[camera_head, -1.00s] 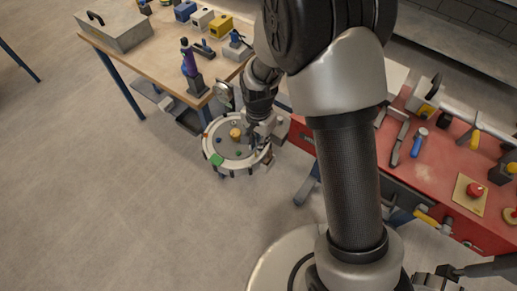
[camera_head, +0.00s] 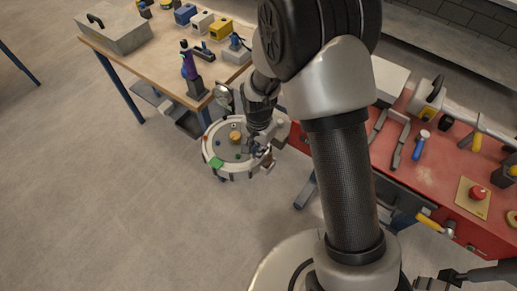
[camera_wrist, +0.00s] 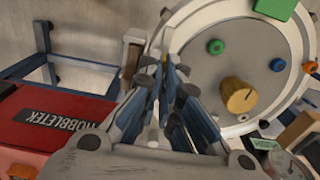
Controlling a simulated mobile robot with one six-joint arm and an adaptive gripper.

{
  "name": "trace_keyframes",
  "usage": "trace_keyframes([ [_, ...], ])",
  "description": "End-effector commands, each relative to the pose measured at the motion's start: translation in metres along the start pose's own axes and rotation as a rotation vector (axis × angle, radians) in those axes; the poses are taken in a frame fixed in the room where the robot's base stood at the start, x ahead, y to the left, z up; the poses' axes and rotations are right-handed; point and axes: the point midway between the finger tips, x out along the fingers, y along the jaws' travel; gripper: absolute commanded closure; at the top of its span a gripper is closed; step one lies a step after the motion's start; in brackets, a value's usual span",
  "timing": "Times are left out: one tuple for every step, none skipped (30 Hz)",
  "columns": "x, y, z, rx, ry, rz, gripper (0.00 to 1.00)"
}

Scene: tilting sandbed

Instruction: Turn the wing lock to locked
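The round pale sandbed (camera_head: 210,152) has a grey face with a yellow-brown knob (camera_head: 234,137) and a green block (camera_head: 216,163) at its rim. In the wrist view the same bed (camera_wrist: 296,40) fills the upper right, with the knob (camera_wrist: 238,95) and small colored buttons on it. My gripper (camera_head: 263,148) is at the bed's right rim; in the wrist view its fingertips (camera_wrist: 166,68) lie close together at the bed's left edge. I cannot make out the wing lock; the fingers may hide it. Whether they hold something is unclear.
A wooden bench (camera_head: 140,48) with boxes and tools stands behind, to the left. A red workbench (camera_head: 450,155) with tools and a red button (camera_head: 478,193) is at right; its red side (camera_wrist: 45,117) shows in the wrist view. The floor (camera_head: 90,210) at left is clear.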

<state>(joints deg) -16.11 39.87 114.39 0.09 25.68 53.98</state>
Motion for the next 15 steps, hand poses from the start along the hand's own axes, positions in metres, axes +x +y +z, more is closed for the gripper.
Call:
trace_keyframes([
  [-0.0003,-0.0005,-0.0002,0.0,0.001,-0.001,1.0],
  [-0.0003,-0.0005,-0.0002,0.0,0.001,-0.001,1.0],
  [-0.0004,-0.0005,-0.0002,0.0,0.001,-0.001,1.0],
  [-0.0004,-0.0006,-0.0002,-0.001,0.001,-0.001,1.0],
  [-0.0004,-0.0006,-0.0002,-0.002,0.001,-0.001,1.0],
  [-0.0004,-0.0006,-0.0002,-0.004,0.001,-0.001,1.0],
  [-0.0005,-0.0007,-0.0002,-0.007,0.001,-0.001,1.0],
  [-0.0006,-0.0007,-0.0002,-0.012,0.001,-0.001,1.0],
  [-0.0006,-0.0008,-0.0002,-0.019,0.001,-0.001,1.0],
  [-0.0007,-0.0008,-0.0002,-0.026,0.001,-0.001,1.0],
  [-0.0008,-0.0009,-0.0002,-0.035,0.001,-0.001,1.0],
  [-0.0009,-0.001,-0.0003,-0.05,0.001,-0.001,1.0],
  [-0.001,-0.0011,-0.0003,-0.063,0.001,-0.001,1.0],
  [-0.0011,-0.0012,-0.0003,-0.078,0.001,-0.001,1.0],
  [-0.0012,-0.0014,-0.0003,-0.1,0.001,0.0,1.0],
])
